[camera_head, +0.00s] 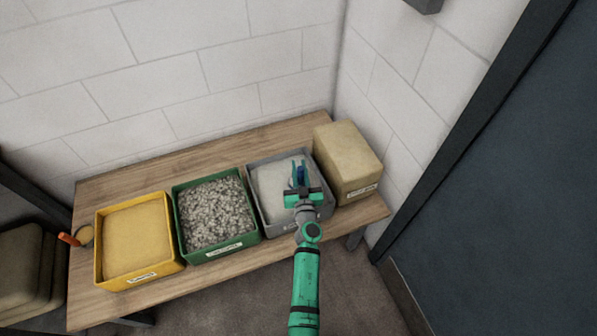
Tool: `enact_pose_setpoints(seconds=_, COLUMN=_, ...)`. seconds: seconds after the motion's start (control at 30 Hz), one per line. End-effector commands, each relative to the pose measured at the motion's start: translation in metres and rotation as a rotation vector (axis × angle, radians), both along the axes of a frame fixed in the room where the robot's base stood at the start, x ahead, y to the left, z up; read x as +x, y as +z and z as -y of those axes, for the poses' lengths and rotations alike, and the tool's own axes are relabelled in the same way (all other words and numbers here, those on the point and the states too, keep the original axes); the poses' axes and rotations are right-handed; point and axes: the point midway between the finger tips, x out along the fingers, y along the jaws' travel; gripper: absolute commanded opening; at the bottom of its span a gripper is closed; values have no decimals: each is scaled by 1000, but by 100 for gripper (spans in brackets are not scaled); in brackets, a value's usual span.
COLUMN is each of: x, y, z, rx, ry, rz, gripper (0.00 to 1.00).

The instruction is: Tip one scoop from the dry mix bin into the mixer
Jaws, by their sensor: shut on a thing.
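My gripper (300,172) is over the grey bin (325,212), which holds pale powder. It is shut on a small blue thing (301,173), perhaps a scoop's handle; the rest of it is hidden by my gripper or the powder. I cannot tell whether it touches the powder. The yellow bin (99,262) holds tan sand-like material, and the green bin (178,226) holds grey gravel. The bins' labels are too small to read, so I cannot tell which is named dry mix. No mixer is in view.
The bins stand in a row on a wooden table (215,155). A tan block-like box (349,165) stands close right of the grey bin. An orange-handled tool (69,239) lies left of the yellow bin. Walls close in behind and right; a dark door (500,190) is at right.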

Motion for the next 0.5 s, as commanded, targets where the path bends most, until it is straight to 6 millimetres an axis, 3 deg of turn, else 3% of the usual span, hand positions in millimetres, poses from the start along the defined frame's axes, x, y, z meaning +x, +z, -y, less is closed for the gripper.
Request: enact_pose_setpoints(seconds=0.5, x=0, y=38, z=-1, rx=-3, ry=2, rz=3, gripper=0)
